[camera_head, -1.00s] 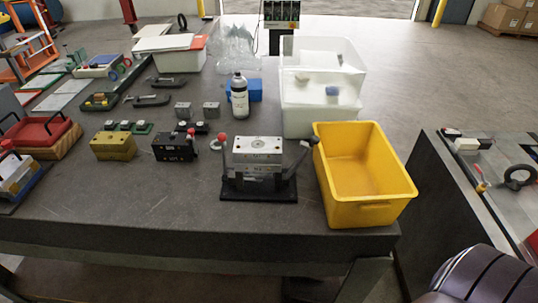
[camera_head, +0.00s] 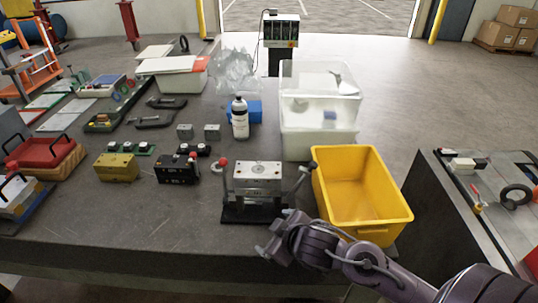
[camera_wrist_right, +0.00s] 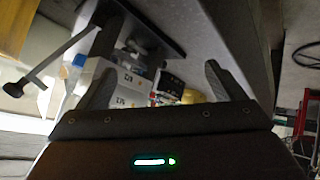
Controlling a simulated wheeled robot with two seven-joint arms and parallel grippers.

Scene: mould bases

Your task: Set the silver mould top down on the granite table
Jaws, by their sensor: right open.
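The silver mould top (camera_head: 258,172) is a bright block with a round centre mark, seated on the mould stand. The stand has a black base plate (camera_head: 232,214) and a lever at each side, the left one red-knobbed. In the right wrist view, silver blocks (camera_wrist_right: 106,86) marked C76 show beyond the left finger. My right gripper (camera_head: 270,240) is just in front of the stand's right front side. It is open and empty in the right wrist view (camera_wrist_right: 160,88). The granite table (camera_head: 150,212) is under the stand. My left gripper is not in view.
A yellow bin (camera_head: 362,222) stands right of the stand, close to my right arm. A gold block (camera_head: 117,168) and a black block (camera_head: 177,169) lie to the left. A bottle (camera_head: 240,120) and clear tub (camera_head: 320,105) stand behind. The front left granite is clear.

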